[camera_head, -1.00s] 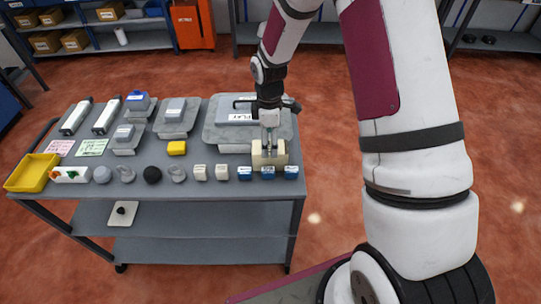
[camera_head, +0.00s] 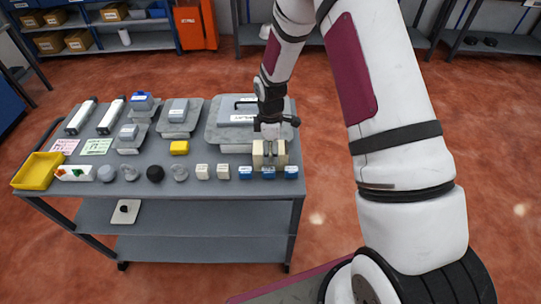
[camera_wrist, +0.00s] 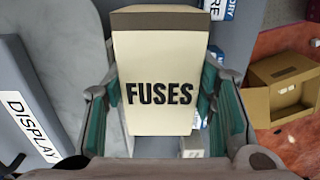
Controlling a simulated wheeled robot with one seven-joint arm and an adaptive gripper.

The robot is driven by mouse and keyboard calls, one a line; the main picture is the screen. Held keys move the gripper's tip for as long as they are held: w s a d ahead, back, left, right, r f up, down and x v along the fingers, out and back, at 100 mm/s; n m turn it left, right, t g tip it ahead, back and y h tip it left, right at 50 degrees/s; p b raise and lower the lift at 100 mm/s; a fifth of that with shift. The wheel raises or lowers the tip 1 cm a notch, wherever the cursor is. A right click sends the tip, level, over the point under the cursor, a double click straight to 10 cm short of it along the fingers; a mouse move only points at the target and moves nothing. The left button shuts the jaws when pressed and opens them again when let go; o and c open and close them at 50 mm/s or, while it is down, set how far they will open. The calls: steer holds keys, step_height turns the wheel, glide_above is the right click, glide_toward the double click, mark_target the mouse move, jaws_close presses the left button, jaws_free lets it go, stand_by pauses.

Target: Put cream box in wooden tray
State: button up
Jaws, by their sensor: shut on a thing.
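The cream box (camera_head: 261,154) stands near the right end of the grey cart top, behind the blue small boxes. In the wrist view it fills the middle (camera_wrist: 158,62), with the word FUSES on its face. My gripper (camera_head: 269,151) reaches down to it from above. Its green-padded fingers, also in the wrist view (camera_wrist: 160,95), are shut on the box from both sides. Whether the box is lifted clear of the cart top I cannot tell.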

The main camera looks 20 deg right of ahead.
steer(key=shift+r, duration=0.1)
step_height(320, 180, up, 10)
steer(key=shift+f+b, duration=0.15)
steer(key=shift+b, duration=0.6)
steer(key=shift+w, duration=0.1)
